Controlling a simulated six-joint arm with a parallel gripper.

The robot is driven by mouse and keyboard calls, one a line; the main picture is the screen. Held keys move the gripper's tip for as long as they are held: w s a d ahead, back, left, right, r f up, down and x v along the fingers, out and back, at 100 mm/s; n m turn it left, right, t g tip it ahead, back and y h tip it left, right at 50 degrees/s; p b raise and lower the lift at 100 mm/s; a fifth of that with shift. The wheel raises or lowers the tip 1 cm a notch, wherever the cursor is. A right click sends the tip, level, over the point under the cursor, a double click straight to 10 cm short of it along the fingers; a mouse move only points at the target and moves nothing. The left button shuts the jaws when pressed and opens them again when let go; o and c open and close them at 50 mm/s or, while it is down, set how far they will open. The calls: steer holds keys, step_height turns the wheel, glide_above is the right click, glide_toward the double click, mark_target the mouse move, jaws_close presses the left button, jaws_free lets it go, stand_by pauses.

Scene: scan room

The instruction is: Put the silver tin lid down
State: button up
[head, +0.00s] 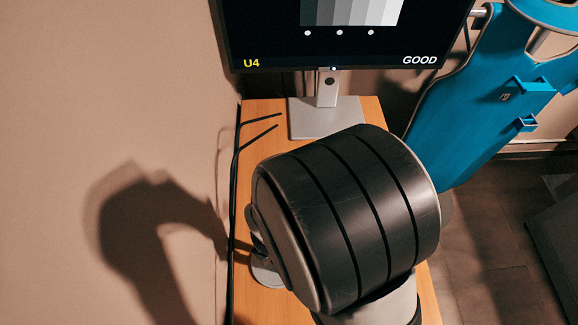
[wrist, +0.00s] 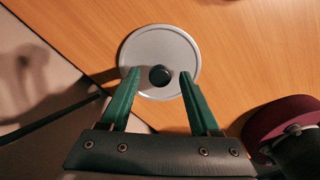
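The silver tin lid (wrist: 160,46) is a round, flat grey disc with a raised rim and a dark round knob (wrist: 159,76). In the wrist view it appears to lie on the wooden tabletop near its edge. In the head view a small part of a pale disc, likely the lid (head: 266,276), shows beside my arm. My gripper (wrist: 159,73) has two green fingers over the lid, one on each side of the knob. Gaps show between the fingers and the knob, so the gripper is open. My arm hides most of this spot in the head view.
The wooden table (head: 262,112) carries a monitor (head: 340,35) on a grey stand at the back. Dark cables (head: 236,185) run along its left edge by the wall. A blue object (head: 490,85) stands right. A maroon rounded thing (wrist: 275,120) is right of my gripper.

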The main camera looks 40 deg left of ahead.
step_height(320, 180, up, 12)
steer(key=w+d+r+m, duration=0.3)
steer(key=d+m, duration=0.4)
steer(key=m, duration=0.4)
steer(key=w+d+r+m, duration=0.3)
steer(key=d+m, duration=0.5)
steer(key=m, duration=0.2)
steer(key=s+d+m+y, duration=0.1)
steer(key=d+m, duration=0.3)
steer(key=m, duration=0.6)
steer(key=s+d+r+m, duration=0.1)
steer(key=s+d+m, duration=0.2)
steer(key=m, duration=0.7)
steer(key=shift+d+r+m+y, duration=0.3)
steer(key=shift+d+y, duration=0.1)
steer(key=shift+d, duration=0.5)
